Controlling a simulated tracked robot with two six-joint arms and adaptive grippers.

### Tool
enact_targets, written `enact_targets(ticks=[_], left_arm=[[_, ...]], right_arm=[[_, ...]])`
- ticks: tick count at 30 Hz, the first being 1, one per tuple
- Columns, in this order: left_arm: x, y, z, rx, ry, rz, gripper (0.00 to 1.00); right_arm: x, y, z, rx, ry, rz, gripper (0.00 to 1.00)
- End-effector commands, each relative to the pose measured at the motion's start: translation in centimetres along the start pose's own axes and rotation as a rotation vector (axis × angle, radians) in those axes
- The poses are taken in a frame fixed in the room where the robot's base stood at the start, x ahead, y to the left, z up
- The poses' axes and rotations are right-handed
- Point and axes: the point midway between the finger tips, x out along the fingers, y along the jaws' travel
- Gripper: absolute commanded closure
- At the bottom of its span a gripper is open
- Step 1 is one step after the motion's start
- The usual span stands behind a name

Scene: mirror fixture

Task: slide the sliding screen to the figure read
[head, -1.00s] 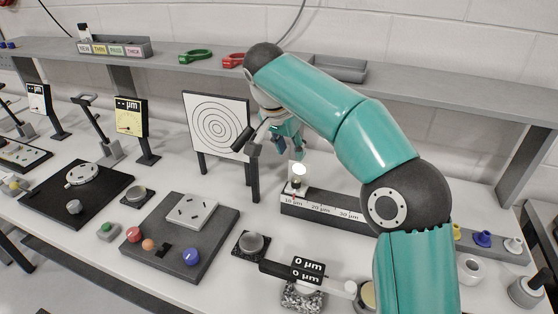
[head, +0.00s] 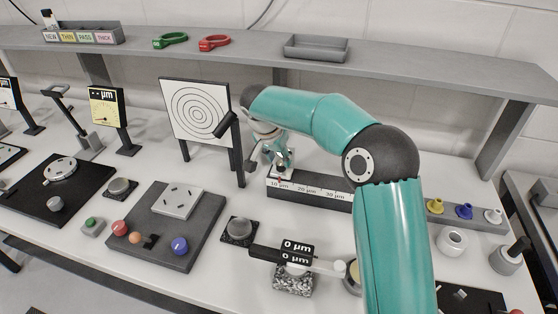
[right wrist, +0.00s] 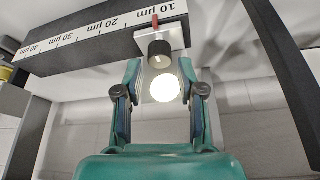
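The sliding screen is a pale carriage (right wrist: 172,40) with a dark knob (right wrist: 159,50) and a bright round disc (right wrist: 164,88). It sits at the 10 µm end of a dark rail (head: 318,199) with a white scale marked 10, 20, 30 and, in the right wrist view, 40 µm. Its red pointer (right wrist: 155,20) is by the 10 µm mark. My right gripper (right wrist: 160,92) is open, with a finger on each side of the disc; a gap shows on both sides. In the head view the gripper (head: 277,160) largely hides the screen. My left gripper is not in view.
A black readout (head: 297,248) shows 0 µm twice, in front of the rail. A board with rings (head: 198,110) stands left of my right gripper. Yellow, blue and white pegs (head: 464,211) stand right of my arm. A shelf (head: 380,65) runs behind.

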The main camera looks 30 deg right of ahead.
Motion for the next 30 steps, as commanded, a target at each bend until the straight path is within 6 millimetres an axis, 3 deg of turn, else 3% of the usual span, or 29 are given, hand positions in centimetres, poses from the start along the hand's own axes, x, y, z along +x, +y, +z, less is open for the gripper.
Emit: enact_targets(ticks=[6,17,24,30], left_arm=[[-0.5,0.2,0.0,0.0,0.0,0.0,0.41],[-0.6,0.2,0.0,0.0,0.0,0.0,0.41],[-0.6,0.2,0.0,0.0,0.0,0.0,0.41],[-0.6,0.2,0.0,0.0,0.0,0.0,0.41]], right_arm=[[2.5,0.1,0.0,0.001,-0.002,0.002,0.61],[3.0,0.0,0.0,0.001,0.0,0.0,0.61],[3.0,0.0,0.0,0.001,0.0,0.0,0.98],[3.0,0.0,0.0,0.0,0.0,0.0,1.0]])
